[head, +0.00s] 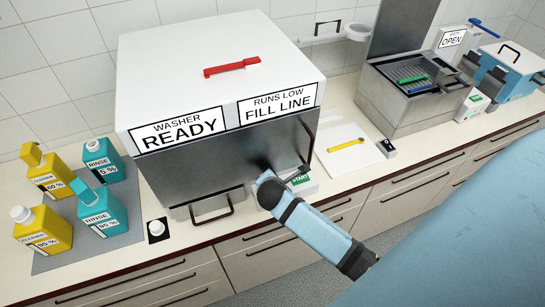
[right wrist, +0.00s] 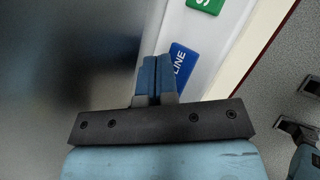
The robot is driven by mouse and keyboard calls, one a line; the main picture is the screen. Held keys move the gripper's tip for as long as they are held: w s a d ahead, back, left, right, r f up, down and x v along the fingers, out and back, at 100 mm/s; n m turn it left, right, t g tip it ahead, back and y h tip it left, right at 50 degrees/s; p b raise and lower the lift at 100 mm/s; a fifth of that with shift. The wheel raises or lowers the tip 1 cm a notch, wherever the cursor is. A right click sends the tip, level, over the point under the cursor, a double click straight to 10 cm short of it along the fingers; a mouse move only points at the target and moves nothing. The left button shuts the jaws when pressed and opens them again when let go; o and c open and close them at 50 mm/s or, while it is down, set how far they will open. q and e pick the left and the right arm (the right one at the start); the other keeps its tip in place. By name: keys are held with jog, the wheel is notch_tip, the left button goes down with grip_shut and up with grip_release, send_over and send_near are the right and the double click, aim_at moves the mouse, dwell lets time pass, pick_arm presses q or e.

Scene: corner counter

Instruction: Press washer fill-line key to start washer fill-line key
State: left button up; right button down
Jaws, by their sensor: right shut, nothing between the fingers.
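The washer (head: 205,85) is a large white box with a dark steel front, labelled "WASHER READY" and "RUNS LOW FILL LINE". Its low white key panel has a green START key (head: 301,180), which also shows in the right wrist view (right wrist: 205,4). The blue key (right wrist: 183,65), with "LINE" readable, sits beside the green one; my right gripper covers it in the head view. My right gripper (right wrist: 155,62) is shut and empty. Its fingertips overlap the blue key's left part in the right wrist view; I cannot tell whether they touch it.
Yellow cleaner bottles (head: 45,230) and teal rinse bottles (head: 100,208) stand on a grey mat at the left. A white board with a yellow tool (head: 346,145) lies right of the panel. A steel basin (head: 405,95) stands farther right. Drawers line the counter front.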

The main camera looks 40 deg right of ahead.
jog(key=shift+f, duration=0.3)
dwell(0.4)
jog(key=shift+f, duration=0.15)
dwell(0.4)
jog(key=shift+r, duration=0.85)
jog(key=shift+r, duration=2.55)
